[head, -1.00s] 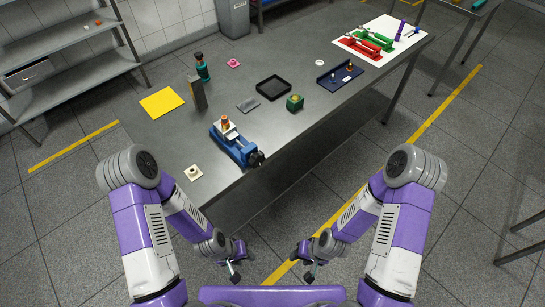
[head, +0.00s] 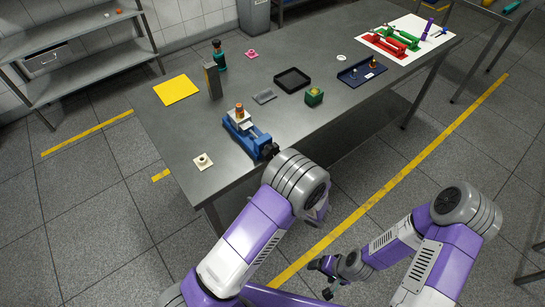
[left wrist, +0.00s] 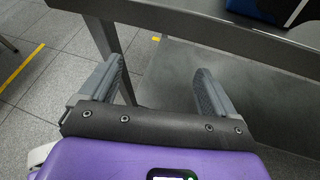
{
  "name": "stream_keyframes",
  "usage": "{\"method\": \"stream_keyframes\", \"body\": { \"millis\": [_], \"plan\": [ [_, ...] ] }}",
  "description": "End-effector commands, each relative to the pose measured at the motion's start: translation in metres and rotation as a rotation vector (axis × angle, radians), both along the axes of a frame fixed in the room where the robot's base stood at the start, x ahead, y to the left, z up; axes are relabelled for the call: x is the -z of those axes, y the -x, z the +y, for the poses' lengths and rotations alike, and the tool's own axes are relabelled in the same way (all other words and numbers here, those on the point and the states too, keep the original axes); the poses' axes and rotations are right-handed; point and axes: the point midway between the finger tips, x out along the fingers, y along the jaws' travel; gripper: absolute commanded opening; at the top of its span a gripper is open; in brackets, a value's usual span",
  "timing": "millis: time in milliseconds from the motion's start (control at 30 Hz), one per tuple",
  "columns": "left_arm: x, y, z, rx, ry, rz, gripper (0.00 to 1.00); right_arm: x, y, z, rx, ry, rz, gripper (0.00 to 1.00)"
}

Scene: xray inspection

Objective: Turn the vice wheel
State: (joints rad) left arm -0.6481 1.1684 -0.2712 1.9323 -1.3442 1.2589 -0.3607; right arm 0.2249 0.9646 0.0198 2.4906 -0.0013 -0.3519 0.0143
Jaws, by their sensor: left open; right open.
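The blue vice (head: 240,138) stands near the front edge of the table, with an orange-brown piece (head: 240,109) at its jaws. Its dark wheel (head: 270,152) faces the front edge, and my left arm is close to it. My left gripper (left wrist: 158,85) is open and empty in the left wrist view, below the table edge; in the head view my own arm mostly hides it. A blue part of the vice (left wrist: 258,8) shows at the top of the left wrist view. My right gripper (head: 321,278) is open and low over the floor, away from the table.
The front table edge lies beside my left arm.

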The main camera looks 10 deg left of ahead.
Motion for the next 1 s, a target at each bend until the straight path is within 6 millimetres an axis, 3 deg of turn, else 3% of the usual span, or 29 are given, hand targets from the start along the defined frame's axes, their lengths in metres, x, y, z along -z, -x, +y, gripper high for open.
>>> {"method": "stream_keyframes", "body": {
  "millis": [33, 100, 200, 300, 700, 1000],
  "plan": [
    [-0.018, -0.019, -0.016, 0.086, -0.088, -0.058, 0.9, 0.006, 0.0, 0.0, 0.0, 0.0, 0.0, 0.78],
    [-0.045, -0.038, -0.033, 0.172, -0.192, -0.127, 0.9, 0.009, 0.0, 0.0, 0.0, 0.0, 0.0, 0.78],
    [-0.071, -0.053, -0.052, 0.247, -0.29, -0.198, 0.9, 0.011, 0.0, 0.0, 0.0, 0.0, 0.0, 0.78],
    [-0.083, -0.06, -0.059, 0.276, -0.332, -0.233, 0.9, 0.012, 0.0, 0.0, 0.0, 0.0, 0.0, 0.78],
    [-0.085, -0.095, -0.015, 0.278, -0.339, -0.237, 0.9, 0.018, 0.0, 0.0, 0.0, 0.0, 0.0, 0.78],
    [-0.086, -0.105, -0.002, 0.279, -0.337, -0.237, 0.9, 0.019, 0.0, 0.0, 0.0, 0.0, 0.0, 0.78]
  ]
}}
